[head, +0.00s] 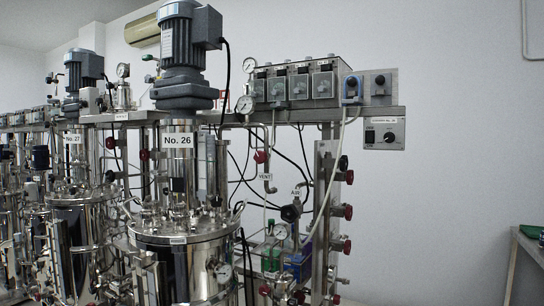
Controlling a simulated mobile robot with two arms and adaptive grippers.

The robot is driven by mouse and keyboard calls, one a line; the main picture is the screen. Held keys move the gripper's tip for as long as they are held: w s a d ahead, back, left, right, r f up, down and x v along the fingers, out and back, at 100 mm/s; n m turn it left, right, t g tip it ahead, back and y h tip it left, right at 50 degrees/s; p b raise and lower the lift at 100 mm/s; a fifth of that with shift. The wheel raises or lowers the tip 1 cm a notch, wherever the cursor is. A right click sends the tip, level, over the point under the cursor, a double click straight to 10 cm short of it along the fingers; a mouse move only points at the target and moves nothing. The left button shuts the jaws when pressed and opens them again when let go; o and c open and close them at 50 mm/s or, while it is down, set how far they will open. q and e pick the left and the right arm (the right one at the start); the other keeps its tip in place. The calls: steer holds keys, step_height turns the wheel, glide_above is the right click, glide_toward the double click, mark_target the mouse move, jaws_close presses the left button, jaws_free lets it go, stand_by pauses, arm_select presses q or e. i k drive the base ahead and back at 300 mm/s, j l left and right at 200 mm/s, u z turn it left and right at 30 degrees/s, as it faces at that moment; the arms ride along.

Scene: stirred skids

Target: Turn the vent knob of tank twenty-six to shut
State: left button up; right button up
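Tank twenty-six (190,262) is a shiny steel vessel at centre left, with a "No. 26" label (178,141) below its grey motor (184,55). A small "VENT" label (265,176) hangs on the pipework to its right. A red knob (261,157) sits just above that label on a thin pipe. I cannot tell from here whether that valve is open or shut. Neither of my grippers shows in the head view.
An "AIR" label (297,193) and a dark round knob (290,213) are right of the vent pipe. Several red knobs line a steel column (324,215). A stirrer control box (384,133) is at upper right. A table (528,248) stands at far right.

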mark_target(260, 156)
steer(key=i+j+z, duration=0.1)
steer(key=z, duration=0.3)
steer(key=j+z, duration=0.35)
steer(key=i+j+z, duration=0.1)
steer(key=z, duration=0.3)
steer(key=j+z, duration=0.2)
steer(key=z, duration=0.2)
steer(key=j+z, duration=0.15)
steer(key=j, duration=0.3)
steer(key=k+j+z, duration=0.15)
steer(key=j, duration=0.3)
steer(key=j+z, duration=0.1)
steer(key=j, duration=0.4)
steer(key=k+j+z, duration=0.15)
steer(key=j, duration=0.25)
steer(key=k+j+z, duration=0.15)
steer(key=j, duration=0.3)
steer(key=k+j+z, duration=0.15)
steer(key=j, duration=0.3)
